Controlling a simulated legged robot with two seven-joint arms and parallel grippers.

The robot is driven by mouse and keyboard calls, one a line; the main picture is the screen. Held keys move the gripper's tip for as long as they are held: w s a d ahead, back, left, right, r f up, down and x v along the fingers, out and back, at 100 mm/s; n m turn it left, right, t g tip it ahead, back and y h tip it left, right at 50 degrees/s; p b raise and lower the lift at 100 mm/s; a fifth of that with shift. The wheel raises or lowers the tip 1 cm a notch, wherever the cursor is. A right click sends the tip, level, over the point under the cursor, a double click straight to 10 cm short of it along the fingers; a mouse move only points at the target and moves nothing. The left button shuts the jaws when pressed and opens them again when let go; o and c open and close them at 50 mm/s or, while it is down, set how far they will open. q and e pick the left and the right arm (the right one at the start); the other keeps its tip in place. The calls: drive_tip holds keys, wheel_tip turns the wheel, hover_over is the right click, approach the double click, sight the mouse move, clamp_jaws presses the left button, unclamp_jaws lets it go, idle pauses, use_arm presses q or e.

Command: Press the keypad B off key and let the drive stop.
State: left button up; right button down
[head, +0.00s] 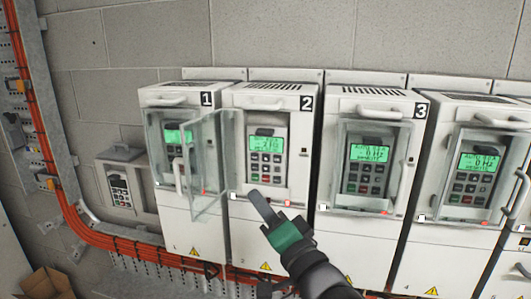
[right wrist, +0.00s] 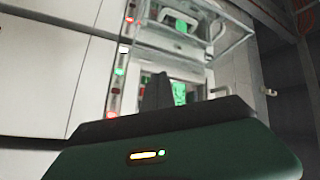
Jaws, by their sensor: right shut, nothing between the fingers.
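Drive 2 (head: 240,222) is a white cabinet with a keypad (head: 266,157) showing a lit green screen and small keys, some coloured at the bottom. Its clear cover (head: 207,160) stands swung open to the left. I cannot read a letter B on any keypad. My right gripper (head: 254,198) is shut and empty, its dark fingers pointing up just below drive 2's keypad. I cannot tell whether it touches the cabinet. In the right wrist view the fingers (right wrist: 158,92) point toward a green-lit screen (right wrist: 180,93), which they partly hide. My left gripper is not in view.
Drive 1 (head: 178,222) is partly behind the open cover. Drive 3 (head: 355,235) and another drive (head: 450,245) to its right have closed clear covers over lit keypads. A small grey unit (head: 122,182) hangs at left, above orange cables (head: 110,247).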

idle(0.7)
drive_tip(key=s+d+f+n+g+h+b, duration=0.1)
drive_tip(key=d+f+g+h+b, duration=0.2)
drive_tip(key=f, duration=0.8)
drive_tip(key=s+d+f+n+g+h+b, duration=0.15)
drive_tip(key=d+f, duration=0.35)
drive_tip(key=f, duration=0.7)
drive_tip(key=s+d+f+g+h+b, duration=0.2)
drive_tip(key=d+f+g+h+b, duration=0.15)
drive_tip(key=f, duration=0.75)
drive_tip(key=s+d+f+n+g+b, duration=0.1)
drive_tip(key=s+f+g, duration=0.3)
drive_tip(key=s+f, duration=0.4)
drive_tip(key=s+d+f+n+g+h+b, duration=0.1)
drive_tip(key=s+d+f+n+g+b, duration=0.1)
drive_tip(key=s+f, duration=0.7)
drive_tip(key=shift+d+f+n+g, duration=0.45)
drive_tip(key=shift+d+g, duration=0.55)
drive_tip(key=shift+d, duration=0.2)
drive_tip(key=shift+r, duration=0.1)
